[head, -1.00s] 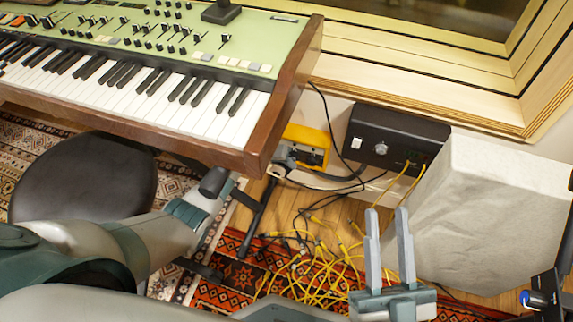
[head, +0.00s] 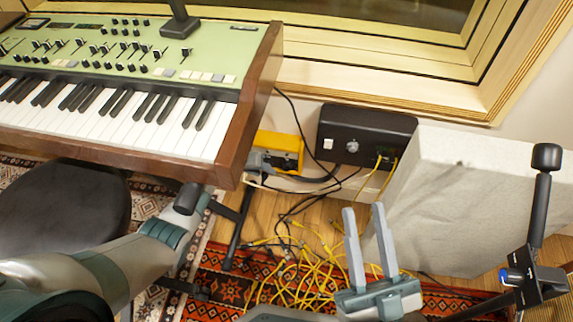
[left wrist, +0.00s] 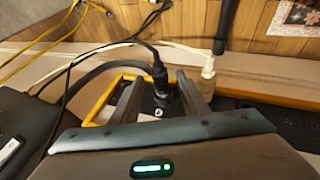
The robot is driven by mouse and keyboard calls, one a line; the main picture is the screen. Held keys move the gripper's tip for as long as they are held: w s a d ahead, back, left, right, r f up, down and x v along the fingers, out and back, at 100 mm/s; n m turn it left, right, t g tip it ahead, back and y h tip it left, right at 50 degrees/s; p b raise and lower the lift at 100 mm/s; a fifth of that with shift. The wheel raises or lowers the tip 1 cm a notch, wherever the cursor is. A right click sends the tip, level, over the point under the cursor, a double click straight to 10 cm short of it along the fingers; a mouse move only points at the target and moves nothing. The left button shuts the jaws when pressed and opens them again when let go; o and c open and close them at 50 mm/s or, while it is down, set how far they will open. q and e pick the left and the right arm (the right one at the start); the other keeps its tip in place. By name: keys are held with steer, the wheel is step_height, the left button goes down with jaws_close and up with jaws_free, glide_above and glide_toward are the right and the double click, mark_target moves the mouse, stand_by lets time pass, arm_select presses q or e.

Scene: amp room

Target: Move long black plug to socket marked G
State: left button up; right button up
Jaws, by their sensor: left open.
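A yellow-framed socket box (head: 287,142) stands on the floor by the wall, beyond the keyboard's right end. In the left wrist view its yellow frame (left wrist: 100,100) shows with a black plug (left wrist: 158,76) upright in it and a cream plug (left wrist: 208,68) to the right. My left gripper (left wrist: 160,92) is open, its fingers on either side of the black plug; I cannot tell whether they touch it. In the head view it is mostly hidden by the keyboard. Socket letters are unreadable, so G cannot be picked out. My right gripper (head: 364,208) is open and empty above the cables.
The keyboard (head: 258,95) overhangs near the socket box, with its stand leg (head: 236,232) below. A black box with a knob (head: 345,127) and a pale block (head: 450,190) stand to the right. Yellow cables (head: 300,275) tangle on the rug. A stool (head: 60,210) is at left.

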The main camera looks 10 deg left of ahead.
arm_select(q)
steer(key=r, duration=0.1)
steer(key=r+p, duration=0.1)
steer(key=r, duration=0.1)
steer(key=r+p, duration=0.1)
steer(key=shift+s+d+r, duration=0.1)
steer(key=shift+d+r, duration=0.1)
steer(key=shift+d, duration=0.2)
steer(key=s+d+r+p, duration=0.3)
steer(key=d+r, duration=0.3)
steer(key=d, duration=0.4)
steer(key=shift+d+r, duration=0.2)
steer(key=shift+d, duration=0.05)
arm_select(e)
steer(key=w+d+f+g+h, duration=0.1)
steer(key=d+f+g+h, duration=0.2)
steer(key=f+g, duration=0.8)
steer(key=shift+w+f+g+h, duration=0.25)
steer(key=shift+f+h, duration=0.25)
steer(key=shift+f, duration=3.05)
steer(key=shift+d, duration=0.1)
